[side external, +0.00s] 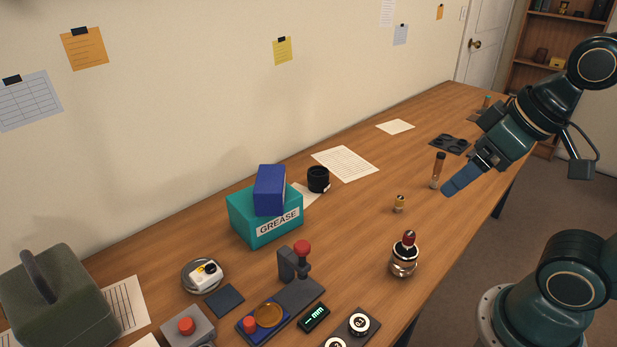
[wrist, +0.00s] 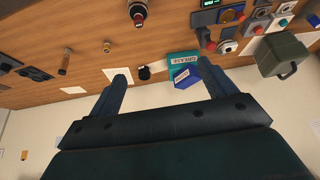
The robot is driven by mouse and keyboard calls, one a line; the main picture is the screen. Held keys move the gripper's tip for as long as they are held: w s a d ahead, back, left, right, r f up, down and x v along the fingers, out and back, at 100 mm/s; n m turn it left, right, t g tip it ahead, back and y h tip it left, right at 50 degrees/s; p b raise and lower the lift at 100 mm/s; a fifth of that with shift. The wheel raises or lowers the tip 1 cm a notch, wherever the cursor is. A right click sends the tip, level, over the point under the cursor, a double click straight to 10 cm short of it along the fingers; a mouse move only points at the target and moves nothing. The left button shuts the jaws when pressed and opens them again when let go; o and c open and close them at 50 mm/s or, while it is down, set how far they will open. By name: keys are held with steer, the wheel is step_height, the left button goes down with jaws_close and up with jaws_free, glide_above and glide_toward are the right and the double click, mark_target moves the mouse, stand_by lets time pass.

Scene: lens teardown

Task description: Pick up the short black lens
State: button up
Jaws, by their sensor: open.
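The short black lens (side external: 318,179) stands on the wooden table, just right of the teal grease box, near a sheet of paper. It also shows in the wrist view (wrist: 144,73), beyond and between the two fingers. My gripper (side external: 449,190) is over the right part of the table in the side view, well apart from the lens. In the wrist view my gripper (wrist: 121,84) shows its two blue fingers spread wide, with nothing held between them.
The teal grease box (side external: 265,222) with a blue box (side external: 269,190) on it stands close beside the lens. Table between lens and vial is mostly clear.

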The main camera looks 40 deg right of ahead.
steer(key=w+d+r, duration=0.1)
steer(key=w+r, duration=0.1)
steer(key=w, duration=0.8)
steer(key=m+g, duration=0.1)
glide_above(319, 172)
steer(key=s, duration=0.5)
step_height(319, 172, down, 20)
steer(key=shift+w+r, duration=0.2)
steer(key=shift+f, duration=0.1)
steer(key=shift+x, duration=4.2)
steer(key=shift+x, duration=2.55)
